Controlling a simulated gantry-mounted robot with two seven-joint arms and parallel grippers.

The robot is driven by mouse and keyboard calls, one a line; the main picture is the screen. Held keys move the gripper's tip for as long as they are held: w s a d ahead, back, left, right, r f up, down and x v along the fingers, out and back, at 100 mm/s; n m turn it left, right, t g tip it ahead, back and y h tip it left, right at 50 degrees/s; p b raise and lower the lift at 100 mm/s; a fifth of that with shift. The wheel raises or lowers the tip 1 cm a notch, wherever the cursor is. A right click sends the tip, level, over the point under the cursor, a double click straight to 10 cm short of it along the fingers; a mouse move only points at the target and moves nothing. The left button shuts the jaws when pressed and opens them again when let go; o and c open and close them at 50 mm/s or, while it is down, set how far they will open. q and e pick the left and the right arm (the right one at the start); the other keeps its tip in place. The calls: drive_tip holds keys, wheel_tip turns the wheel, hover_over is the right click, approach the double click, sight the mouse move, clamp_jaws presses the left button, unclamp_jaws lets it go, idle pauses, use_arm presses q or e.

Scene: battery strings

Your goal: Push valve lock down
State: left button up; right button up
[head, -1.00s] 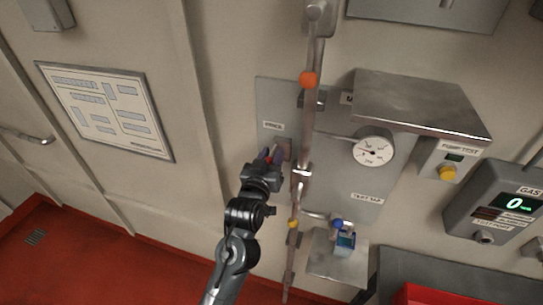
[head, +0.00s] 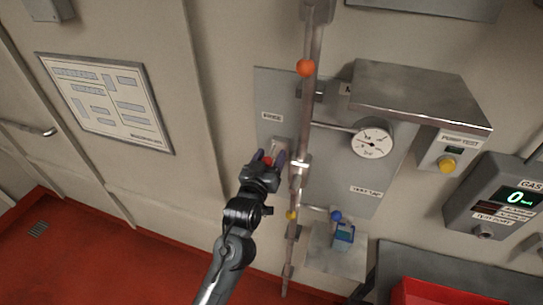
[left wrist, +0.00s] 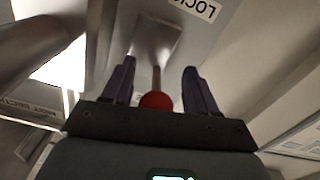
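The lock is a short metal lever with a red ball knob (left wrist: 156,101), standing out from a metal bracket in the left wrist view. A label starting "LOC" sits above it. In the head view the bracket (head: 281,146) is on a grey wall plate beside a vertical pipe. My left gripper (left wrist: 157,82) is open, with dark purple fingers on either side of the lever and the knob low between them. Gaps show at both sides. In the head view my left gripper (head: 269,158) covers most of the lever. My right gripper is not in view.
The vertical pipe (head: 309,110) with an orange ball (head: 306,67) runs close to the right of my gripper. A gauge (head: 373,142), a metal hood (head: 420,95) and a small shelf (head: 335,262) are further right.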

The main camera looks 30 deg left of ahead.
use_arm(q)
drive_tip(key=shift+r, duration=0.15)
drive_tip(key=s+d+b, duration=0.1)
drive_tip(key=s+b, duration=0.1)
drive_tip(key=s, duration=0.8)
drive_tip(key=shift+s+d, duration=0.25)
drive_tip(key=shift+s, duration=0.1)
drive_tip(key=s+f+m+g+h+p, duration=0.1)
drive_tip(key=s+f+g+p, duration=0.3)
drive_tip(key=s, duration=0.4)
drive_tip(key=s+d+f+m+g+p, duration=0.1)
drive_tip(key=s+f+m+g+p, duration=0.2)
drive_tip(key=s, duration=0.6)
drive_tip(key=s+f+m+g+h+p, duration=0.1)
drive_tip(key=s+f+g+p, duration=0.3)
drive_tip(key=s, duration=0.5)
wheel_tip(320, 180, down, 2)
drive_tip(key=g, duration=0.3)
drive_tip(key=shift+s+d+m+h+p, duration=0.15)
drive_tip(key=shift+m+h+p, duration=0.15)
drive_tip(key=shift+m+p, duration=0.1)
